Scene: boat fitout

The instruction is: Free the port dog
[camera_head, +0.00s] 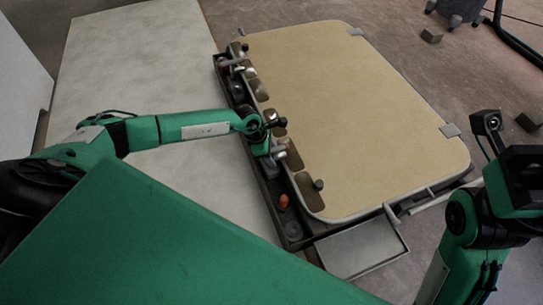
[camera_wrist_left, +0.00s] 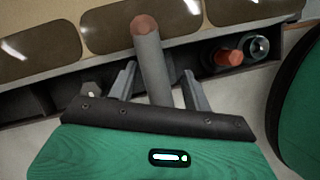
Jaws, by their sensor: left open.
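A grey cylindrical handle with a reddish-brown end (camera_wrist_left: 148,45), seemingly a dog, stands between the fingers of my left gripper (camera_wrist_left: 158,75) in the left wrist view. The fingers are open, with a gap on each side of the handle. In the head view my left gripper (camera_head: 275,152) is at the near part of the dark rail (camera_head: 262,180) along the tan panel's left edge. A second grey handle (camera_head: 231,64) is at the rail's far end. I cannot tell which is the port one. My right gripper (camera_head: 524,178) is at the right edge, its jaws unclear.
The tan panel (camera_head: 350,110) has brown oval cutouts along its left side. A red-tipped peg (camera_head: 284,201) stands in the rail; it also shows in the left wrist view (camera_wrist_left: 232,57). An empty grey tray (camera_head: 362,248) is at the near end. A pale surface (camera_head: 140,60) lies clear at left.

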